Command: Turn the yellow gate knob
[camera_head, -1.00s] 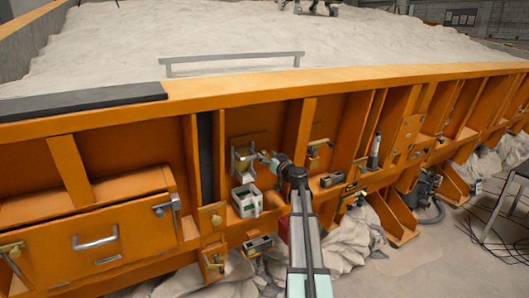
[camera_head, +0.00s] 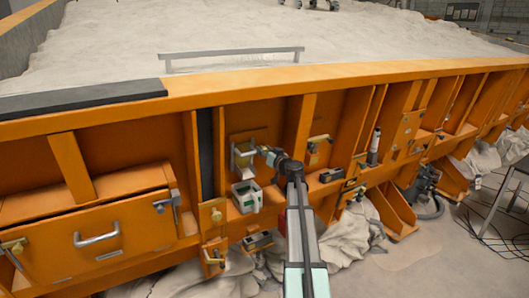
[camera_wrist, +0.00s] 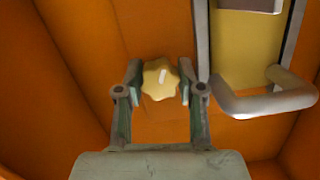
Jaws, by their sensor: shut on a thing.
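The yellow gate knob (camera_wrist: 160,79) is a lobed, star-shaped knob with a pale line mark on its face, seen in the wrist view against the orange wall. My gripper (camera_wrist: 160,85) has one finger on each side of it and is shut on it. The mark on the knob leans slightly from upright. In the head view my gripper (camera_head: 262,150) reaches into an orange bay of the sandbed's side wall. There the knob is too small or hidden behind my gripper to make out.
A grey bar handle on a yellow plate (camera_wrist: 244,62) stands close to the right of my gripper in the wrist view. An orange drawer (camera_head: 140,232) is at left.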

